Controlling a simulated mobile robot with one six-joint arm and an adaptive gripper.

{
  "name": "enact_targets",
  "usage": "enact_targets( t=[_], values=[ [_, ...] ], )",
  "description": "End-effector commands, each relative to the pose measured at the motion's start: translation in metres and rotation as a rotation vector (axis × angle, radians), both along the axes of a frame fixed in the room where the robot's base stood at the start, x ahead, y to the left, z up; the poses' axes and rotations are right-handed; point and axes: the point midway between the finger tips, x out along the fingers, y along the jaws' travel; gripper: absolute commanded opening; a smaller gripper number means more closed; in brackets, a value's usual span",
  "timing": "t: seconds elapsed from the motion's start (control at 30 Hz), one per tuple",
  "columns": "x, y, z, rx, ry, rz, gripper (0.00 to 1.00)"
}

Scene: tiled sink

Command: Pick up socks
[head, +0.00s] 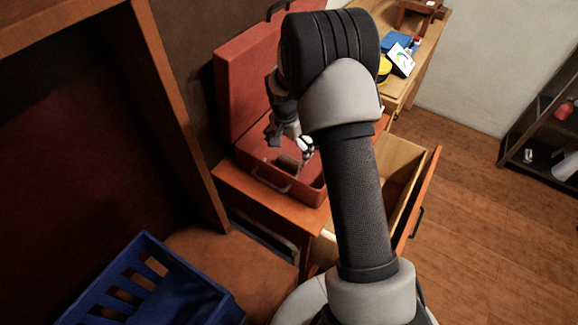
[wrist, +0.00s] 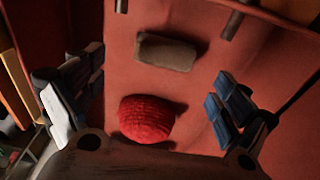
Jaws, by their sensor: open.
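A red, ribbed, rounded bundle (wrist: 147,118), which looks like rolled socks, lies on the red floor of an open case in the wrist view. My gripper (wrist: 162,75) is open, with one blue-padded finger on each side of the bundle and nothing held between them. The bundle lies close to the gripper's palm, whose edge hides a little of its near side. In the head view my gripper (head: 295,142) reaches down into the open red case (head: 277,187). The bundle cannot be made out there.
A grey-brown block (wrist: 166,52) lies in the case beyond the bundle. The case stands on a wooden desk (head: 240,188) with an open drawer (head: 403,160) at right. A blue basket (head: 150,290) is at lower left. A dark shelf (head: 545,140) stands far right; wooden floor is clear between.

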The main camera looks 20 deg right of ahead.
Motion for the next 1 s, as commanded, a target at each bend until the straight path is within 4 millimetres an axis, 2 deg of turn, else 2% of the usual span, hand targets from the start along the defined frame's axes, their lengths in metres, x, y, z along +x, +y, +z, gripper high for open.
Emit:
enact_targets(
  t=[0.03,0.1,0.37,0.63,0.9,1.0],
  values=[
    [0.0,-0.001,-0.01,0.0,0.001,0.0,0.94],
    [0.001,-0.002,-0.016,-0.001,0.001,0.0,0.94],
    [0.003,-0.002,-0.03,-0.001,0.0,0.001,0.94],
    [0.008,-0.003,-0.07,0.0,0.001,0.0,0.94],
    [0.009,-0.004,-0.072,0.0,-0.001,0.0,0.94],
    [0.009,-0.004,-0.072,0.0,-0.001,0.0,0.87]
  ],
)
